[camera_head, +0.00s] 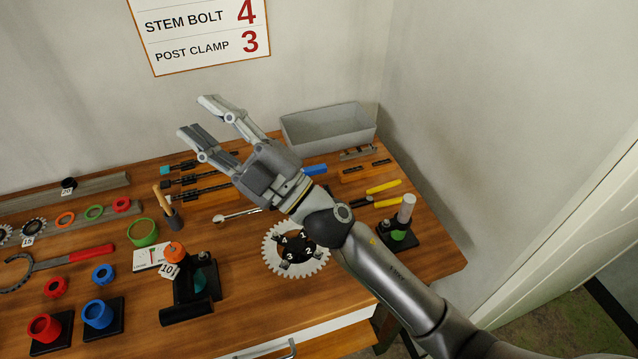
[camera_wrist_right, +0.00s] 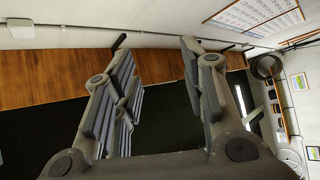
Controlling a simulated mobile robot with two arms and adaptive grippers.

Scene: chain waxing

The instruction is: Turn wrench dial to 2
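My right gripper (camera_head: 197,115) is raised over the back of the wooden bench, its fingers apart and empty. It also shows open in the right wrist view (camera_wrist_right: 155,45), with nothing between the fingers. A black tool stand (camera_head: 190,308) with an orange knob (camera_head: 175,252) and a tag reading 10 is left of the ring. I cannot tell which part is the wrench dial. My left gripper is out of view.
A grey bin (camera_head: 330,128) stands at the back right corner. A wall sign (camera_head: 200,32) reads stem bolt 4, post clamp 3. Red and blue cups, a red-handled tool (camera_head: 90,254) and a green ring (camera_head: 143,232) fill the left side.

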